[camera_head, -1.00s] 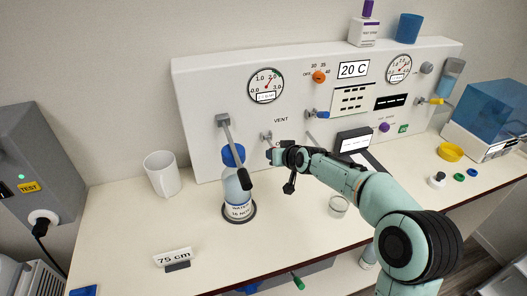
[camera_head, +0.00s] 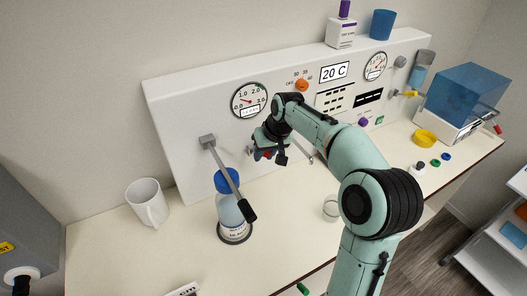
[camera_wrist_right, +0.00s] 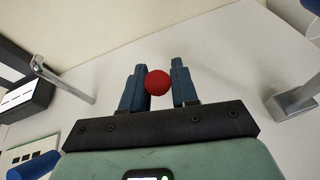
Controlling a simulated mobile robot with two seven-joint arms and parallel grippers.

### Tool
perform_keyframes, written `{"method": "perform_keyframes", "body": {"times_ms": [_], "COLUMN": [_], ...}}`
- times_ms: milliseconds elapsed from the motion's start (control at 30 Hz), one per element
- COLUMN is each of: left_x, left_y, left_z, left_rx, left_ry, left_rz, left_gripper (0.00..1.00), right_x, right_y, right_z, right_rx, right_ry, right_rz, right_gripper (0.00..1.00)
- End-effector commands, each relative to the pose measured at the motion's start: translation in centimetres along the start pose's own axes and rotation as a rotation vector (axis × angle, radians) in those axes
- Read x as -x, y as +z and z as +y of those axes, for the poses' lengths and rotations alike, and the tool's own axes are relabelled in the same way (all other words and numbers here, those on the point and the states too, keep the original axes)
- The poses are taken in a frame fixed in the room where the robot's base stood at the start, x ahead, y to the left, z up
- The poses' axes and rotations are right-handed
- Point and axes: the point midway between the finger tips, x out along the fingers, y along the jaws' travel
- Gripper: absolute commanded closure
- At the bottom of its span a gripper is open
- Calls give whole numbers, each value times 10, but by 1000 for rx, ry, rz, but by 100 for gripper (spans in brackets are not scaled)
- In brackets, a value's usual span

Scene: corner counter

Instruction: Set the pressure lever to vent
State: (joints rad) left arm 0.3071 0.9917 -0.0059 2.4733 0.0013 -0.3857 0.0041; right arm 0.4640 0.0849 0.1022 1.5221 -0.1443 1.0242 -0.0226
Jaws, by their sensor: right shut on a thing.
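The pressure lever shows as a round red knob (camera_wrist_right: 157,82) in the right wrist view, between the two blue fingers of my right gripper (camera_wrist_right: 158,88). In the head view my right gripper (camera_head: 266,151) is in front of the white panel (camera_head: 180,115), below the left round gauge (camera_head: 250,100). The fingers are shut on the red knob. My gripper and arm hide the lever's stem and the vent label, so the lever's exact position cannot be read. My left gripper is not in view.
A long grey lever with a black handle (camera_head: 250,212) hangs left of my gripper, before a blue-capped bottle (camera_head: 228,181). A white mug (camera_head: 147,203) stands at the left. Another metal lever (camera_head: 305,152) is close on the right. The front counter is mostly clear.

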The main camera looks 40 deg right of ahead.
Motion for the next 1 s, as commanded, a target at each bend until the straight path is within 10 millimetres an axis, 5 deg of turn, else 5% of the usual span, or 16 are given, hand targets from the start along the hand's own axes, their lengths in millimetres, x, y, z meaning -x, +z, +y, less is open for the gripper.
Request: {"method": "perform_keyframes", "body": {"times_ms": [467, 500, 533, 1000], "left_x": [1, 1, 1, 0], "left_y": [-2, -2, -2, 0], "left_z": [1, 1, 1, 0], "left_rx": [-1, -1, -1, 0], "left_ry": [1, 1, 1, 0], "left_rz": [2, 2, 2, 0], "left_gripper": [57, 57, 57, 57], "right_x": [2, 2, 2, 17], "right_y": [-2, -2, -2, -2], "right_z": [-1, -1, -1, 0], "right_rx": [0, 0, 0, 0], "right_ry": [1, 1, 1, 2], "right_rz": [-5, -5, -5, -6], "right_gripper": [100, 58, 50, 50]}}
